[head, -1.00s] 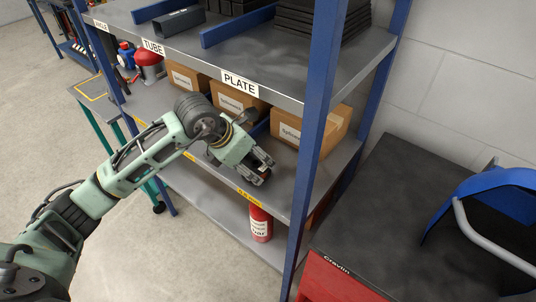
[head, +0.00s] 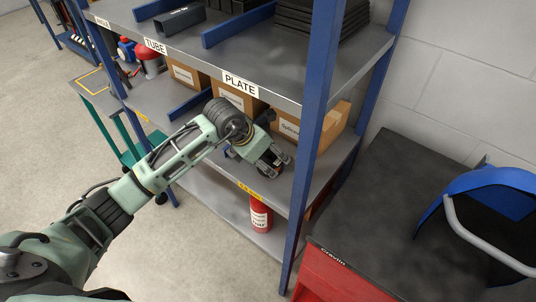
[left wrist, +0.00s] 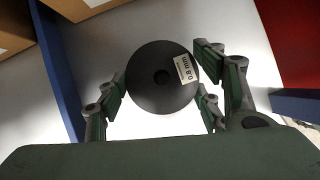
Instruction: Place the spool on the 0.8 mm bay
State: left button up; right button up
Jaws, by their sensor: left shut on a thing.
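The spool (left wrist: 150,90) is a black disc with a white "0.8 mm" label in the left wrist view. It lies between the fingers of my left gripper (left wrist: 161,88), which is shut on it from both sides. In the head view my left gripper (head: 272,166) is at the middle shelf, in front of the cardboard boxes, and mostly hides the spool. The yellow bay label (head: 249,192) is on that shelf's front edge, just below the gripper; its text is hard to read here. I cannot tell whether the spool touches the shelf.
A blue upright (head: 312,165) stands close right of the gripper. The upper shelf, marked PLATE (head: 241,85), is above. A blue divider (head: 188,106) and a cardboard box (head: 290,127) are on the middle shelf. A red cylinder (head: 261,214) stands below. A dark-topped red cabinet (head: 345,280) is at right.

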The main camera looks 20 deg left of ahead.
pick_arm(q)
jog(key=o, duration=1.6)
jog(key=shift+o, duration=0.7)
jog(key=shift+r, duration=0.1)
jog(key=shift+s+a+r, duration=0.1)
jog(key=shift+s+r, duration=0.05)
jog(key=shift+r, duration=0.1)
jog(key=b+v, duration=0.1)
jog(key=v, duration=0.6)
jog(key=shift+b, duration=0.3)
jog(key=shift+f, duration=0.1)
